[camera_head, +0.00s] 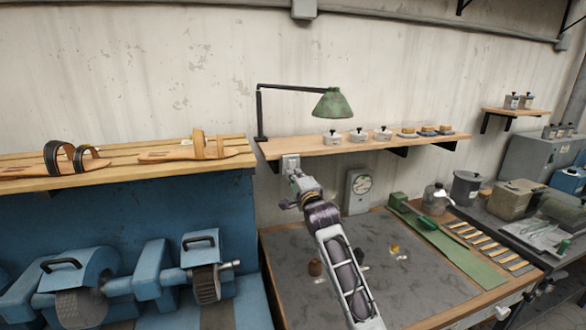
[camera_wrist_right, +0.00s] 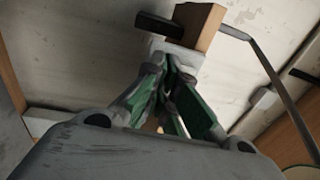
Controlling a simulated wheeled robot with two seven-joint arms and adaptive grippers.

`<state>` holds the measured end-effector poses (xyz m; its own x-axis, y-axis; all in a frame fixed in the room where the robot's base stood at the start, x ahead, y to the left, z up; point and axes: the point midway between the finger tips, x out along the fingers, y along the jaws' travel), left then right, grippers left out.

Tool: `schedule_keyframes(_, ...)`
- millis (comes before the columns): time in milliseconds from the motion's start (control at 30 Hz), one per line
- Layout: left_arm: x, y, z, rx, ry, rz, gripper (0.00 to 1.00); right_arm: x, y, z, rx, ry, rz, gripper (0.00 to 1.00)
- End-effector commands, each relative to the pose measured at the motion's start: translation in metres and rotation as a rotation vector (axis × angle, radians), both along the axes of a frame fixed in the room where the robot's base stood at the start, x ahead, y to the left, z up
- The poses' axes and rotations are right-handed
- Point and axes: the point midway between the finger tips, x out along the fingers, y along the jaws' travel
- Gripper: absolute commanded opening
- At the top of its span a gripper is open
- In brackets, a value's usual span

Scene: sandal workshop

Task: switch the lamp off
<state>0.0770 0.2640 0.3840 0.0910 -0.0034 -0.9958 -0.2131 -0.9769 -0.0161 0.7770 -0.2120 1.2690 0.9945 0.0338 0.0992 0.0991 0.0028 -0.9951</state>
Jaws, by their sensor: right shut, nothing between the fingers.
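The lamp has a green shade (camera_head: 333,103) on a black arm, fixed at the left end of the wall shelf. Whether its bulb is lit, I cannot tell. A pale switch-like box (camera_head: 290,162) sits on the wall just below that shelf end. My right gripper (camera_head: 296,182) is raised right at this box, its fingers shut and empty. In the right wrist view the shut fingers (camera_wrist_right: 174,75) point at the pale box (camera_wrist_right: 176,54) and overlap its lower side; whether they touch it is unclear. My left gripper is out of view.
The wall shelf (camera_head: 300,147) holds several small lidded pots and brushes. A bench (camera_head: 385,295) with a grey top lies below. A wooden shelf with sandals (camera_head: 110,167) and a blue grinding machine (camera_head: 205,283) stand left. Open wall is above.

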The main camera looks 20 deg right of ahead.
Motion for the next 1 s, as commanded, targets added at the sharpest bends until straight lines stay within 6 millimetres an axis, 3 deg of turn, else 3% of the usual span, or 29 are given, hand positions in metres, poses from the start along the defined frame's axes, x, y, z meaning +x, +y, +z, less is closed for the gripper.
schedule_keyframes(367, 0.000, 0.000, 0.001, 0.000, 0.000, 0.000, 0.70, -0.002, 0.000, 0.000, 0.001, -0.001, 0.000, 0.00)
schedule_keyframes(1000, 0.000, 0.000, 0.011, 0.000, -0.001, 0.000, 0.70, -0.040, -0.001, 0.000, 0.001, 0.000, 0.000, 0.00)
